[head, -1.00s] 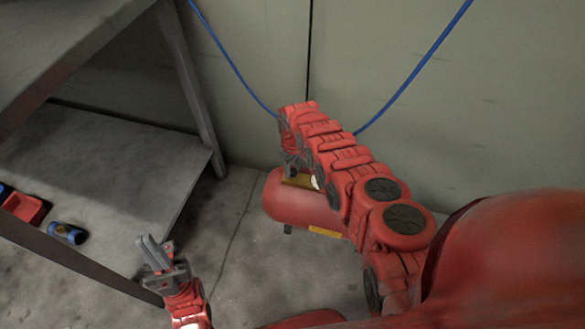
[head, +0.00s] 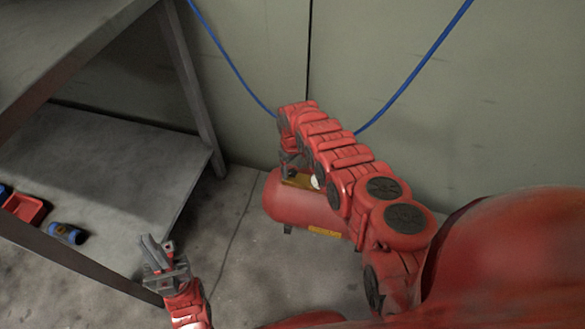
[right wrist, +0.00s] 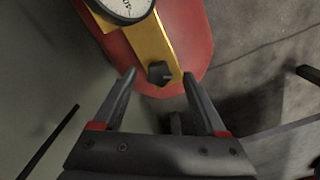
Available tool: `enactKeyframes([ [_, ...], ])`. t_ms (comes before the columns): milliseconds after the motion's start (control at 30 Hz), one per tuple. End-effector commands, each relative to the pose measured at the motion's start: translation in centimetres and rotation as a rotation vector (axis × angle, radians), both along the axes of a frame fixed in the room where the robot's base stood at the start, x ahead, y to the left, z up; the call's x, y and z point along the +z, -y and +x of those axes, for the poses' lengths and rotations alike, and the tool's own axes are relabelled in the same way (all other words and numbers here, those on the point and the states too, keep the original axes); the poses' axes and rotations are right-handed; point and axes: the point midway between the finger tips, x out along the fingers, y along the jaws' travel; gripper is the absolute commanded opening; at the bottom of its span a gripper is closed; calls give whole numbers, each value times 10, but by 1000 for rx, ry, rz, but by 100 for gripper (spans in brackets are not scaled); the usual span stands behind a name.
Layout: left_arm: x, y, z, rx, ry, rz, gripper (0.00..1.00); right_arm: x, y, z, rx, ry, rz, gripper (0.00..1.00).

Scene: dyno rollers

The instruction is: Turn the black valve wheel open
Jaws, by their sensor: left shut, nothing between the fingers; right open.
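The black valve wheel (right wrist: 160,73) is a small dark knob on a yellow-gold bar (right wrist: 172,48) over the red tank (right wrist: 190,30) in the right wrist view. My right gripper (right wrist: 158,76) is open, with one fingertip on each side of the wheel in that picture. I cannot tell whether they touch it. In the head view the red tank (head: 300,205) shows on the floor, but my right arm hides the wheel and most of that gripper. My left gripper (head: 147,241) is shut and empty, beside the workbench and far from the wheel.
A white dial gauge (right wrist: 124,5) sits on the bar near the wheel. A grey workbench (head: 95,170) with a lower shelf stands at left, holding a red bin (head: 24,207) and a blue item (head: 67,233). A blue hose (head: 425,60) hangs along the wall.

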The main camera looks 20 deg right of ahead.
Motion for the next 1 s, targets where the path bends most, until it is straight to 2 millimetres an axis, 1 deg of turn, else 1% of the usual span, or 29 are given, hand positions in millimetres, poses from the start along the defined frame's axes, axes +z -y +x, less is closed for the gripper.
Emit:
enactKeyframes([
  [33, 9, 0, 0, 0, 0, 0, 0, 10, 1, 0, 0, 0, 0, 74],
  [67, 14, 0, 0, 0, 0, 0, 0, 16, 1, 0, 0, 0, 0, 74],
  [167, 32, 0, 0, 0, 0, 0, 0, 39, 2, 1, -2, 1, -2, 74],
  [200, 32, 0, 0, 0, 1, 0, 0, 43, 2, 1, -2, 2, -1, 74],
  [267, 39, 0, 0, 0, 0, 0, 0, 54, 1, 0, 1, -4, -2, 74],
  [300, 43, 0, 0, 0, 0, 0, 0, 63, 2, 1, 0, 1, -3, 74],
  [367, 46, 0, 0, 0, 0, 0, 0, 74, 2, 1, -1, 0, -2, 74],
  [700, 64, 0, 0, 0, 0, 0, 0, 144, 2, 2, -1, 4, -4, 74],
  [900, 68, 0, 0, 0, 0, 0, 0, 166, 1, 0, 0, 0, -2, 74],
  [1000, 69, 0, 0, 0, 0, 0, 0, 170, 1, 1, -1, 2, -1, 74],
])
